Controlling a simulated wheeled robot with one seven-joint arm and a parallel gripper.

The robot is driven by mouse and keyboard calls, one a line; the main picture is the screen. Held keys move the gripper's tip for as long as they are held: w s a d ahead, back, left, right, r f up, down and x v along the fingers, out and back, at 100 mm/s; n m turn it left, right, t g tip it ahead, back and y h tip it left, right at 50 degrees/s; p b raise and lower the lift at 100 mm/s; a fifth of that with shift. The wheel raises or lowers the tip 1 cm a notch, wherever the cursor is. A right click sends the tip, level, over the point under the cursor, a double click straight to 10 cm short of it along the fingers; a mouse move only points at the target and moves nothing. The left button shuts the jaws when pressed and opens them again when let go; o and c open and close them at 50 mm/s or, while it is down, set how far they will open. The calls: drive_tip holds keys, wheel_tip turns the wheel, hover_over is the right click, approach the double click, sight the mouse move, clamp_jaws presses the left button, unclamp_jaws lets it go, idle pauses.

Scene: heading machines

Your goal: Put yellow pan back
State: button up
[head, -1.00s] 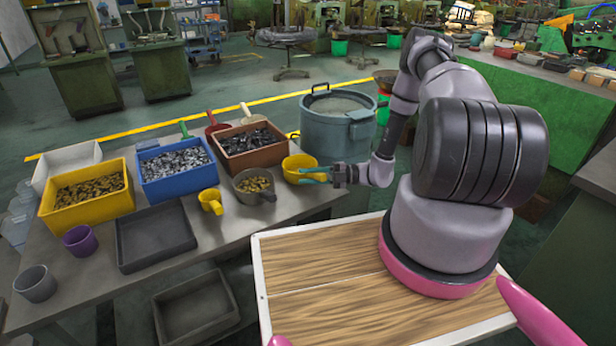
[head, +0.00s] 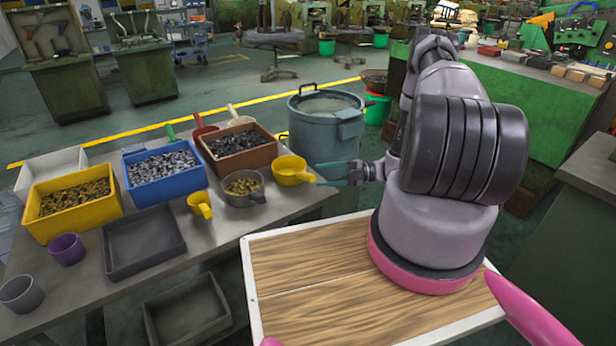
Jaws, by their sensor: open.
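The yellow pan (head: 290,172) stands at the right end of the grey table, beside a grey pan (head: 243,190) holding brass-coloured parts. Its short handle points right, toward my gripper. My gripper (head: 325,174), with teal fingers, is open and just right of the pan, its tips near the handle end. I cannot tell whether they touch the handle. A smaller yellow scoop (head: 200,205) stands on the table left of the grey pan.
Yellow, blue (head: 165,178) and brown (head: 240,151) bins of metal parts line the table. A dark empty tray (head: 145,248) lies in front. A large blue-grey drum (head: 325,135) stands behind the pan. A purple cup (head: 67,249) is at the left.

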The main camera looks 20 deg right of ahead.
drive_tip(key=shift+s+d, duration=0.15)
drive_tip(key=shift+d, duration=0.6)
drive_tip(key=shift+s+d, duration=0.15)
drive_tip(key=shift+d, duration=0.6)
drive_tip(key=shift+w+r+n, duration=0.1)
drive_tip(key=shift+r+n, duration=0.2)
drive_tip(key=shift+r, duration=0.05)
drive_tip(key=s+a+r+n+g+h, duration=0.1)
drive_tip(key=a+r+n+g+h, duration=0.2)
drive_tip(key=r+n, duration=0.9)
drive_tip(key=s+a+r+n+g+h, duration=0.15)
drive_tip(key=r+n+h, duration=0.45)
drive_tip(key=r, duration=1)
drive_tip(key=s+a+r+n+t+h, duration=0.1)
drive_tip(key=s+r+n+t+h, duration=0.5)
drive_tip(key=s+r+n, duration=1.1)
wheel_tip(320, 180, up, 4)
drive_tip(key=n+t, duration=0.2)
drive_tip(key=n, duration=0.1)
drive_tip(key=shift+s+a+h, duration=0.3)
drive_tip(key=shift+s, duration=0.1)
